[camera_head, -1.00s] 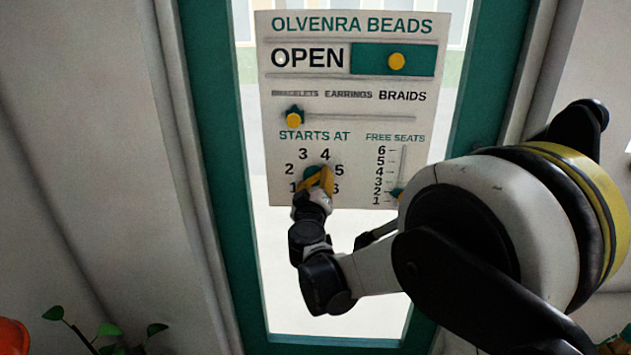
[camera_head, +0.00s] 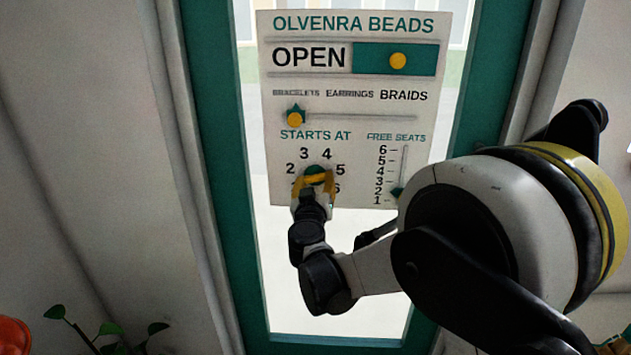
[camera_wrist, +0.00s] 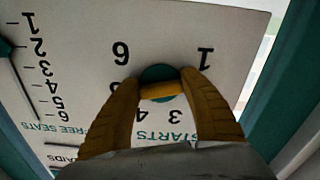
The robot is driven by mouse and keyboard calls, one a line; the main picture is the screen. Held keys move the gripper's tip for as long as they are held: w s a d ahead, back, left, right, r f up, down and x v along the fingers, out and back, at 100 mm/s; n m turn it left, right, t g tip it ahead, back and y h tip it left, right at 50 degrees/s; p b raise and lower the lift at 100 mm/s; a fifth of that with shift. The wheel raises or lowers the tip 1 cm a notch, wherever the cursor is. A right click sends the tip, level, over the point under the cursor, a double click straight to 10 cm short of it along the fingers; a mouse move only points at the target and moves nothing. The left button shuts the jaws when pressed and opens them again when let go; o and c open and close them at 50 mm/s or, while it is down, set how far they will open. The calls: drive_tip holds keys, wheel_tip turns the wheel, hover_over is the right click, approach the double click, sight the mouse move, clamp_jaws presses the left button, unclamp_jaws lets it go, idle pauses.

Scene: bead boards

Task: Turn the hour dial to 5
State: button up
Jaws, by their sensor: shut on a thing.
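The hour dial (camera_head: 314,169) is a teal disc with a yellow grip under "STARTS AT" on the hanging sign (camera_head: 350,120). Hours 1 to 6 ring it, with 5 at its right; 1 and 6 are partly covered by my gripper in the head view. My gripper (camera_head: 314,183) is at the dial, coming from below, its yellow fingers on either side of the grip. In the upside-down wrist view, my gripper (camera_wrist: 160,88) is shut on the yellow grip (camera_wrist: 160,92) of the dial (camera_wrist: 158,73). Which hour the dial points at cannot be told.
The sign also has an OPEN slider (camera_head: 398,60), a craft slider (camera_head: 295,117) near BRACELETS and a free seats slider (camera_head: 397,192) close right of the dial. Green door framing (camera_head: 222,120) flanks the sign. Plants stand low at left.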

drive_tip(key=o, duration=1.2)
drive_tip(key=s, duration=1.2)
drive_tip(key=shift+a, duration=0.2)
